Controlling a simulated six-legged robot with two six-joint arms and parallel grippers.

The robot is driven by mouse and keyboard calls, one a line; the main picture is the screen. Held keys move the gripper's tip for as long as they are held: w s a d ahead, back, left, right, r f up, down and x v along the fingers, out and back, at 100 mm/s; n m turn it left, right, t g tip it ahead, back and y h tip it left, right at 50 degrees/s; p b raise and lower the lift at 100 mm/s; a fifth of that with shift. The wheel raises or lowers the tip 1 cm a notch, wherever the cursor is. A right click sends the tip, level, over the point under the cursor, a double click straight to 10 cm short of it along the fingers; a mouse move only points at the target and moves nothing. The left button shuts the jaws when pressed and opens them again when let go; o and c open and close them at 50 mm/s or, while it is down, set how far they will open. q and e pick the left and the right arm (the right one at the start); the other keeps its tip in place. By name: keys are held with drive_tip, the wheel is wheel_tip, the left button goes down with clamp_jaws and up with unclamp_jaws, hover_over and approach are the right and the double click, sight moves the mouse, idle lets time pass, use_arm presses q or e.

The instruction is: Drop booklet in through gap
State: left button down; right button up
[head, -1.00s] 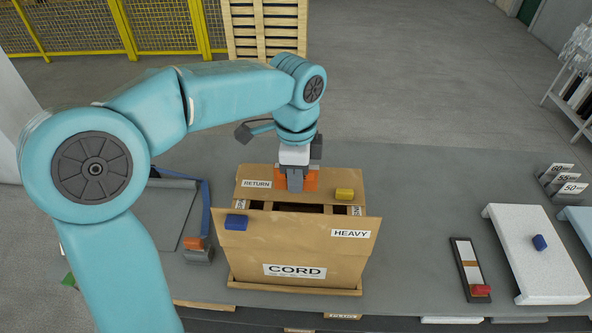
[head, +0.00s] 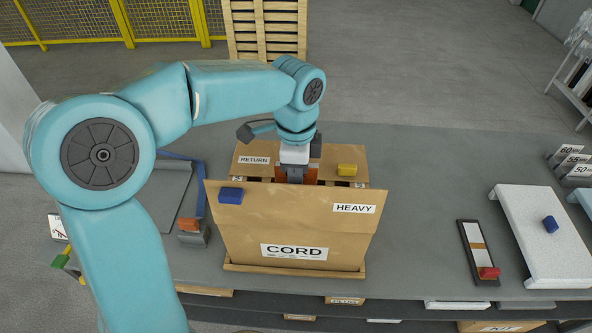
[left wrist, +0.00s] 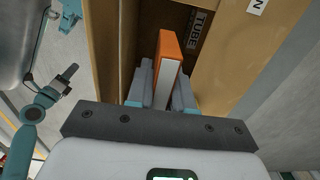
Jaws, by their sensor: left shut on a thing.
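My left gripper (head: 295,175) points down over the open top of a cardboard box (head: 240,240) marked CORD. It is shut on an orange booklet (head: 311,174) with white pages. In the left wrist view the booklet (left wrist: 171,52) stands on edge between the fingers (left wrist: 165,85), over the dark gap between the flaps. The front flap (head: 290,200), marked HEAVY, stands up and hides the gap and the fingertips in the head view. The back flap (head: 225,176) is marked RETURN. How deep the booklet reaches cannot be told.
A blue block (head: 230,195) sits on the front flap and a yellow block (head: 347,169) on the back one. A strip with a red block (head: 489,272) and a white board with a blue block (head: 550,224) lie right. The table between is clear.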

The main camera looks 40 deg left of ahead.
use_arm(q)
drive_tip(key=c, duration=0.9)
unclamp_jaws()
drive_tip(key=shift+r, duration=0.1)
wheel_tip(320, 180, up, 16)
drive_tip(key=shift+r+p, duration=0.1)
drive_tip(key=shift+p, duration=0.7)
